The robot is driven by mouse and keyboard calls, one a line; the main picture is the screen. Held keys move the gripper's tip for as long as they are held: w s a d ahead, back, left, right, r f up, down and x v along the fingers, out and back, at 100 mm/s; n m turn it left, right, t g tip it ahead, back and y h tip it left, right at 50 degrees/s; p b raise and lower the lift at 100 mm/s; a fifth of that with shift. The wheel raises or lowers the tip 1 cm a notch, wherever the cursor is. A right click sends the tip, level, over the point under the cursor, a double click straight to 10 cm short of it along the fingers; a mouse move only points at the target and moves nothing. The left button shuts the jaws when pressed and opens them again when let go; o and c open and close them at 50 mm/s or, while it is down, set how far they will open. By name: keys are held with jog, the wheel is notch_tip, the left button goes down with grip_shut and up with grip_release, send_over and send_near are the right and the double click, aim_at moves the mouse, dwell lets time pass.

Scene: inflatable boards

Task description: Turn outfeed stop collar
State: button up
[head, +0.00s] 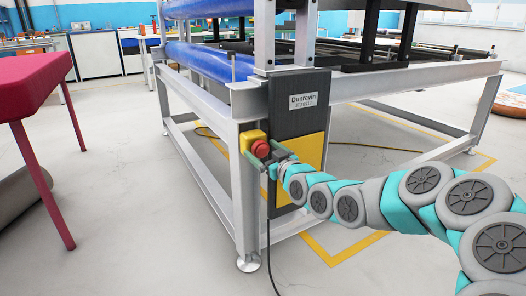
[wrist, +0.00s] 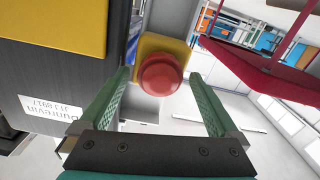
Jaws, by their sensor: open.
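The outfeed stop is a red round knob (head: 260,149) on a yellow box (head: 249,137), fixed at the corner post of the metal machine frame. In the wrist view the red knob (wrist: 160,75) faces me at the upper middle, with its yellow box (wrist: 155,44) behind it. I cannot make out a separate collar. My gripper (head: 272,158) is open right by the knob. In the wrist view its two green fingers (wrist: 159,78) stand on either side of the knob, with a gap on each side. Whether the fingertips reach past its face is unclear.
A dark panel (head: 297,107) with a label and a yellow lower plate (head: 306,155) stands right beside the knob. A red table (head: 35,82) is at the left. A black cable hangs below the box. The floor between table and machine is clear.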

jog(key=shift+c, duration=0.4)
jog(key=c, duration=1.3)
jog(key=m+p, duration=0.1)
jog(key=m, duration=0.1)
jog(key=shift+w+r+m, duration=0.1)
jog(key=shift+m, duration=1.9)
jog(key=shift+d, duration=0.1)
jog(key=o, duration=1.4)
